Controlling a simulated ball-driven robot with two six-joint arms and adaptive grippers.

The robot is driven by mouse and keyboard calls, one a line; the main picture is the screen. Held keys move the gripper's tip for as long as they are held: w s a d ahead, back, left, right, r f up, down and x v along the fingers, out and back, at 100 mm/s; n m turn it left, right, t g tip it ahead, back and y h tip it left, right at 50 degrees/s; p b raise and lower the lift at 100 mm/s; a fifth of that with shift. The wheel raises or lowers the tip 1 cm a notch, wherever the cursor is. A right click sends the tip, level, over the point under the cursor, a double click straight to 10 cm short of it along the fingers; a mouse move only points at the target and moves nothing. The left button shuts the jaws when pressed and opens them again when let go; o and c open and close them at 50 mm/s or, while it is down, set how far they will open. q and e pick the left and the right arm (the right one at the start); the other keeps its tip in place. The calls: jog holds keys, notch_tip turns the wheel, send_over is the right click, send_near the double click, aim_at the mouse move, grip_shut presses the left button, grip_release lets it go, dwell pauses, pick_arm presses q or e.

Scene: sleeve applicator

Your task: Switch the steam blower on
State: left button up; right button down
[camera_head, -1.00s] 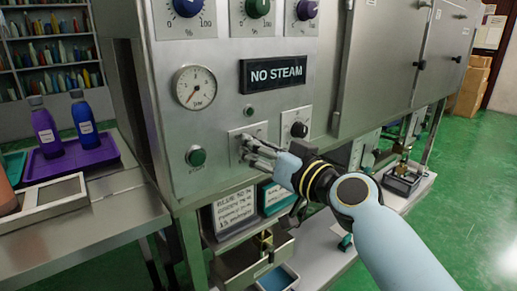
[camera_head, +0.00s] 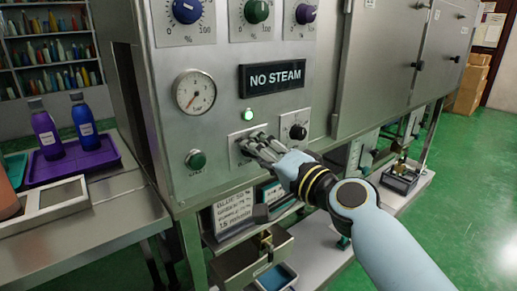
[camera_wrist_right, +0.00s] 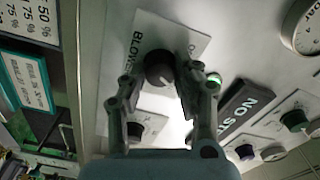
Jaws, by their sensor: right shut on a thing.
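My right gripper (camera_head: 246,145) is at the front panel of the steel machine, its fingers shut on the round dark blower knob (camera_wrist_right: 159,72). The right wrist view shows a finger on each side of the knob, in front of a white plate (camera_wrist_right: 182,42) with lettering that begins "BLOWE". The fingers hide this knob in the head view. The small lamp (camera_head: 247,115) above the plate glows green, and it also shows lit in the right wrist view (camera_wrist_right: 214,79). The black sign (camera_head: 273,77) reads "NO STEAM". My left gripper is out of view.
A second dark knob (camera_head: 298,131) sits just right of the gripper. A green button (camera_head: 195,159) and a round gauge (camera_head: 195,92) are to the left. Bottles stand on a purple tray (camera_head: 110,158).

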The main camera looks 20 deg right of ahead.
jog(key=shift+m+p, duration=0.3)
jog(key=shift+m, duration=1.2)
jog(key=shift+f, duration=0.1)
jog(key=c, duration=1)
grip_release()
jog(key=shift+d, duration=0.1)
jog(key=v, duration=1.2)
jog(key=shift+w, duration=0.1)
